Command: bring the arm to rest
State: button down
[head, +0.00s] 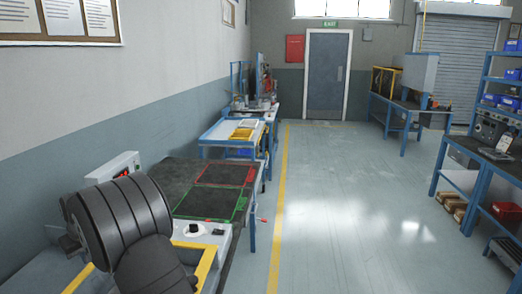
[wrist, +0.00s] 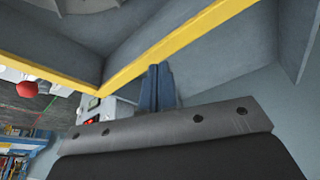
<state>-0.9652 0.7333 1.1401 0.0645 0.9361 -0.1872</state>
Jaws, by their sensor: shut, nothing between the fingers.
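My gripper (wrist: 156,72) shows in the wrist view as two blue-grey fingers close together beyond a grey plate. It is shut and empty. It points toward a grey-walled recess (wrist: 188,30) edged with yellow; I cannot tell the exact gap to it. In the head view my dark, rounded arm links fill the lower left, and the gripper is not seen there.
The head view shows a bench (head: 183,171) with red and green outlined areas, and a white control box (head: 112,168) behind my arm. A yellow-edged machine (head: 205,264) stands close by.

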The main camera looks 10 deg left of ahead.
jog(key=shift+w+a, duration=0.25)
jog(key=shift+a, duration=1.05)
jog(key=shift+w+a, duration=0.25)
jog(key=shift+a, duration=1.05)
jog(key=c, duration=2.2)
grip_release()
